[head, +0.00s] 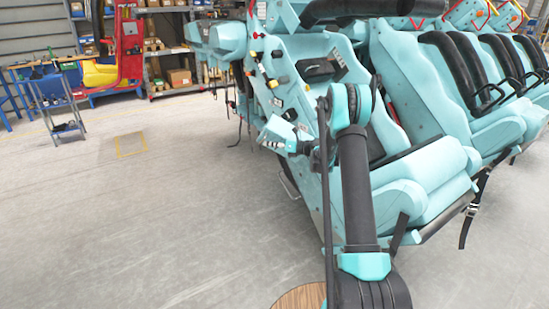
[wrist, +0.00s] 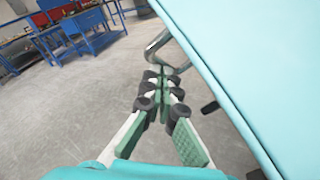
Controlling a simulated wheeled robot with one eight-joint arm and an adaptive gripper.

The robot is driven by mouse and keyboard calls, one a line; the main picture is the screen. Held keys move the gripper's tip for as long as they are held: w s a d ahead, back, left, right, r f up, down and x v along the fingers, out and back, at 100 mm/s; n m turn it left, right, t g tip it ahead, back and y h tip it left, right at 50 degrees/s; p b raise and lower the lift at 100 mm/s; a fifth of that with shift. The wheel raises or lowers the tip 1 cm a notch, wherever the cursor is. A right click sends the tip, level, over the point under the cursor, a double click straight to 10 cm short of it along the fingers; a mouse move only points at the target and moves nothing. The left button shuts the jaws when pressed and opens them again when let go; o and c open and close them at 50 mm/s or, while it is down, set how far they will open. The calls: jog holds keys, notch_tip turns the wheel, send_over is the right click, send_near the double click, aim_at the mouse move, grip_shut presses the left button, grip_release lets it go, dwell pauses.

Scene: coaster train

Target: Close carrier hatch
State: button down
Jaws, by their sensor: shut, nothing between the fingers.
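A teal coaster carrier (head: 300,110) stands at the centre right of the head view. I cannot single out its hatch for certain. In the wrist view a large smooth teal panel (wrist: 240,60) fills the upper right. A curved metal bar, like a handle (wrist: 155,46), sticks out from the panel's left edge. My gripper (wrist: 164,74) is shut and empty, its fingertips just below the bar. I cannot tell whether they touch it. In the head view my gripper (head: 272,146) is small, beside the carrier's lower left side.
Rows of teal seats (head: 425,185) with black restraints extend right. Straps hang near the floor. Open grey floor (head: 130,220) lies left of the carrier. A blue cart (head: 57,105), a red stand (head: 130,45) and shelves are at the back. A round wooden top (head: 300,297) is at the bottom.

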jog(key=w+r+m+t, duration=0.1)
jog(key=w, duration=0.1)
jog(key=w+r+m+t+h, duration=0.1)
jog(key=w+r+m, duration=0.1)
jog(key=w+r+m+t, duration=0.1)
jog(key=w+r, duration=0.1)
jog(key=shift+a+m+t, duration=0.15)
jog(key=shift+m+t, duration=0.15)
jog(key=shift+m, duration=0.1)
jog(key=w+r+m+t+h, duration=0.1)
jog(key=w+m, duration=0.1)
jog(key=w+d+r+m+t+h, duration=0.1)
jog(key=w, duration=0.1)
jog(key=w+d+r+m+t+h, duration=0.1)
jog(key=w+r+m, duration=0.1)
jog(key=shift+w+d+m+h, duration=0.2)
jog(key=shift+w+m+h, duration=0.1)
jog(key=shift+w, duration=0.05)
jog(key=shift+w+d+r+m+t+h, duration=0.4)
jog(key=shift+w+d+m+h, duration=0.15)
jog(key=shift+w+m, duration=0.15)
